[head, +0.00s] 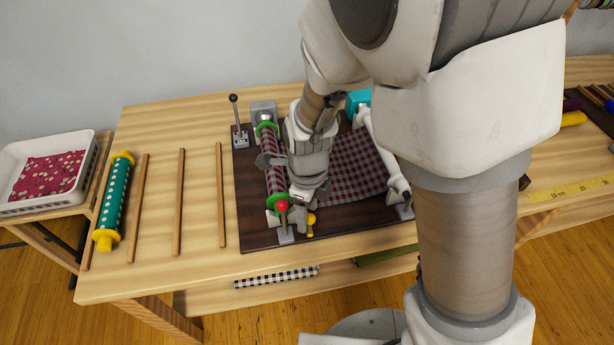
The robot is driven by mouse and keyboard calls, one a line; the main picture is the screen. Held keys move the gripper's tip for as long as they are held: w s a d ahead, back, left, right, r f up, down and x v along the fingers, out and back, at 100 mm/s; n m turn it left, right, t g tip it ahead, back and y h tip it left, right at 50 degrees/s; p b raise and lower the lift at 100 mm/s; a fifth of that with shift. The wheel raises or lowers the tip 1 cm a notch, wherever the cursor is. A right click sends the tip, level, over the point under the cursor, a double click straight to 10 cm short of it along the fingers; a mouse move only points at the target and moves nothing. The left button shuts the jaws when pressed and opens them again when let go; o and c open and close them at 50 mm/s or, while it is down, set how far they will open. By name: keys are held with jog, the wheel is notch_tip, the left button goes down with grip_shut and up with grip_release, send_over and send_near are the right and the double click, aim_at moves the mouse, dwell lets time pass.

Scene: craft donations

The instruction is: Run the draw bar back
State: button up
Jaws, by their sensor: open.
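A dark brown board (262,238) on the table carries a roll of maroon checked cloth (272,178) with green ends. Checked cloth (357,165) lies flat to the right of the roll. A pale bar (384,150), which looks like the draw bar, runs front to back along the cloth's right edge; my arm hides part of its surroundings. My gripper (302,205) points down over the board by the front end of the roll, apart from the pale bar. A red knob (282,205) and a yellow knob (311,218) are close by it. Its fingertips are mostly hidden; it is open.
A black-knobbed lever (235,115) and a grey block (263,110) stand behind the roll. A cyan block (357,100) is at the back. Wooden slats (179,200) and a green dotted roll (115,200) lie left. A white basket (88,180) stands far left.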

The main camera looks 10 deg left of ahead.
notch_tip(320, 180, up, 13)
jog(key=p, duration=0.2)
jog(key=shift+f, duration=0.15)
jog(key=s+d+r+n+t, duration=0.2)
jog(key=s+d+r+n, duration=0.2)
jog(key=d+r+n, duration=0.3)
jog(key=s+d+r+n+t, duration=0.3)
jog(key=d+r+n, duration=0.4)
jog(key=d+n, duration=0.4)
jog(key=s+n, duration=0.1)
jog(key=n, duration=0.2)
jog(key=shift+s+r+t, duration=0.15)
jog(key=shift+t, duration=0.15)
